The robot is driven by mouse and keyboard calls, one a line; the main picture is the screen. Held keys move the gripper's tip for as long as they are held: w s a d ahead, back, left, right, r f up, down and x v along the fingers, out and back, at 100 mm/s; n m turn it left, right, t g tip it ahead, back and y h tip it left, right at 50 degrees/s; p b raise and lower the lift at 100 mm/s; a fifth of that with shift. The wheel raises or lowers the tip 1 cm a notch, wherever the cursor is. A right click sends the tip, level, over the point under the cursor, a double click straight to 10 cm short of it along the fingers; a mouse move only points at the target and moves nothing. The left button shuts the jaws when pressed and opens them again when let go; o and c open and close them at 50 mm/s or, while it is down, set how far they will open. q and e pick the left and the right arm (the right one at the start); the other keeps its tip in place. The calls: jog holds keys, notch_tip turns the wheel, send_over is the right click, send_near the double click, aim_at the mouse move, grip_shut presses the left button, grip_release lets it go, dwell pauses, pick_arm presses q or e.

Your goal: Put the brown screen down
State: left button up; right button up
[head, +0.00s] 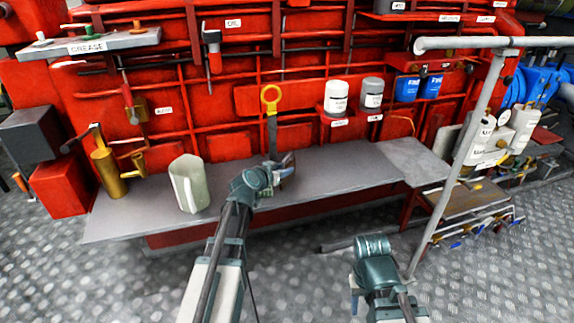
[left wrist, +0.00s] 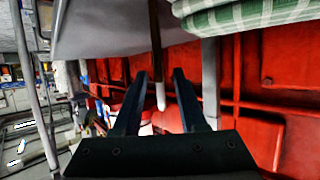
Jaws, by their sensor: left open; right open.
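I cannot pick out a brown screen for certain in either view. My left gripper (head: 284,166) is over the grey bench in the head view, close to the lower end of a dark strip with a yellow ring (head: 271,100). In the left wrist view its two dark fingers (left wrist: 160,85) are apart, with nothing clearly gripped. A thin brown rod with a pale tip (left wrist: 155,50) shows between and beyond them; I cannot tell whether it touches them.
The grey bench (head: 330,170) runs along a red wall. A pale jug (head: 188,184) and a brass oil can (head: 108,172) stand left; white and grey canisters (head: 337,97) sit on a ledge. A grey rail post (head: 455,170) stands right. A green checked cloth (left wrist: 245,15) shows in the wrist view.

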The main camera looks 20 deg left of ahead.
pick_arm(q)
jog(key=p+v, duration=0.2)
jog(key=v, duration=0.6)
pick_arm(e)
notch_tip(320, 180, up, 3)
jog(key=shift+r, duration=0.1)
pick_arm(q)
jog(key=shift+s, duration=0.1)
jog(key=s+d+f+m+g+h, duration=0.1)
jog(key=s+d+f+g, duration=0.25)
jog(key=d, duration=0.45)
jog(key=s+d+f+m+g+h, duration=0.1)
jog(key=s+d+f+g, duration=0.25)
jog(key=d, duration=0.45)
jog(key=s+d+f+g+y, duration=0.2)
jog(key=s+f+g+y, duration=0.1)
jog(key=s, duration=0.5)
jog(key=s+d+f+g+y, duration=0.2)
jog(key=s+f+g+y, duration=0.1)
jog(key=s, duration=0.6)
jog(key=shift+s+d+g, duration=0.2)
jog(key=shift+d+g, duration=0.1)
jog(key=shift+d, duration=0.1)
pick_arm(e)
jog(key=shift+c, duration=0.2)
